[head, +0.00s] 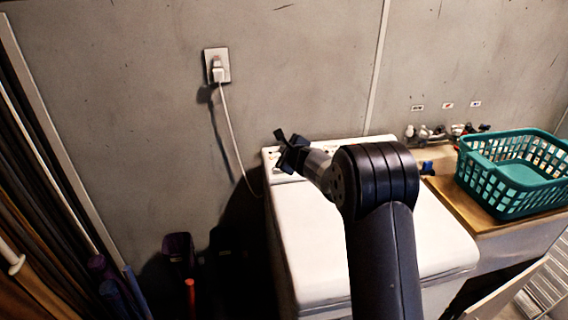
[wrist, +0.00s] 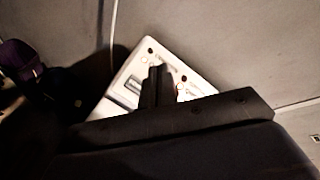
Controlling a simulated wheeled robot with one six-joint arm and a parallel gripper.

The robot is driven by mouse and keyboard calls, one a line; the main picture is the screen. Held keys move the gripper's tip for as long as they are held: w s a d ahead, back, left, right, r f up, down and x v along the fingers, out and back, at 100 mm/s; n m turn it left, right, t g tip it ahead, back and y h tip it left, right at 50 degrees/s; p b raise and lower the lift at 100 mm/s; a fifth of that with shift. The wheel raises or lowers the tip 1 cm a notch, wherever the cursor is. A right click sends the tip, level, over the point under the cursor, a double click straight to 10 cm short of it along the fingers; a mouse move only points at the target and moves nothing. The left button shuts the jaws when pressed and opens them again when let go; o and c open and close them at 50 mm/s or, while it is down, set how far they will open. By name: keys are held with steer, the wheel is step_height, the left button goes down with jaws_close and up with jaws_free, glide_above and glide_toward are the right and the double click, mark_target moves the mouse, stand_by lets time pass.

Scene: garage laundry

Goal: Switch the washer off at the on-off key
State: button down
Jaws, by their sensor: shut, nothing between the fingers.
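The white washer (head: 325,245) stands against the wall, with its control panel along the back edge of its top. My gripper (head: 281,136) is shut and empty, over the left end of that panel in the head view, and my arm hides much of the panel's middle. In the wrist view the control panel (wrist: 133,85) shows dark round marks, small print and a rectangular recess. My shut fingers (wrist: 158,72) lie across the middle of it there. I cannot tell which mark is the on-off key, nor whether the fingertips touch the panel.
A white plug sits in the wall outlet (head: 217,66), its cord (head: 234,140) running down behind the washer. A teal basket (head: 512,172) stands on a wooden counter (head: 462,205) at the right, with taps (head: 440,132) behind. Dark items stand on the floor at the left.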

steer(key=shift+s+d, duration=0.1)
steer(key=shift+f, duration=0.15)
steer(key=b, duration=0.4)
glide_above(282, 177)
steer(key=shift+s+f, duration=0.15)
steer(key=shift+f, duration=1.8)
steer(key=shift+s+f, duration=0.1)
steer(key=shift+f, duration=1.85)
steer(key=shift+f, duration=0.15)
steer(key=shift+w+f+b, duration=0.15)
steer(key=shift+f+b, duration=0.1)
steer(key=shift+b, duration=0.15)
steer(key=shift+w+f+b, duration=0.15)
steer(key=shift+f+b, duration=0.3)
steer(key=shift+f, duration=0.25)
